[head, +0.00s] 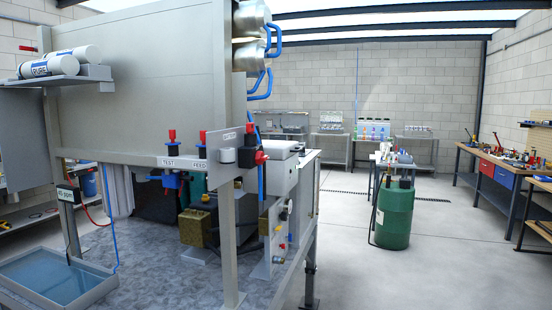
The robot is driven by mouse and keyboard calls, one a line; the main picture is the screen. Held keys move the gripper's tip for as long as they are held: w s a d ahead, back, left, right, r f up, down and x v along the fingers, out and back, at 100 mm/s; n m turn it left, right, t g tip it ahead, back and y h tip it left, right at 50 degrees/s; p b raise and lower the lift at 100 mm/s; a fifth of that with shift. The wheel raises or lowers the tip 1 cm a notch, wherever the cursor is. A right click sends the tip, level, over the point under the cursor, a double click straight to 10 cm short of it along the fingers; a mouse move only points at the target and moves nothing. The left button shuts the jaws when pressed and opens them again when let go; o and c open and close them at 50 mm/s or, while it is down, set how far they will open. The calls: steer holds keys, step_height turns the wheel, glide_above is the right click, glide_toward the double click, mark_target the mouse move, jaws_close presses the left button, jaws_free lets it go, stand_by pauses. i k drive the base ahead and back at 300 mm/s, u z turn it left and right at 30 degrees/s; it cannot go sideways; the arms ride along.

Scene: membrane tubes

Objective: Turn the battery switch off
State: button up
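A grey bracket plate (212,143) is fixed to the frame post near the middle of the head view, with a small label too small to read. At its right end is a black part with a red knob (261,157), which may be the battery switch; its setting cannot be made out. Two red-topped valves stand on the rail to the left, a TEST valve (172,136) and a FEED valve (203,138). My gripper is not in view.
A frame post (229,250) stands below the bracket. A panel with gauges (280,228) is behind it to the right. A shallow water tray (55,275) is at lower left. A green drum (394,215) stands on the right, with open floor (350,265) before it.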

mark_target(260, 158)
steer(key=z, duration=0.05)
steer(key=i, duration=1)
steer(key=z, duration=0.05)
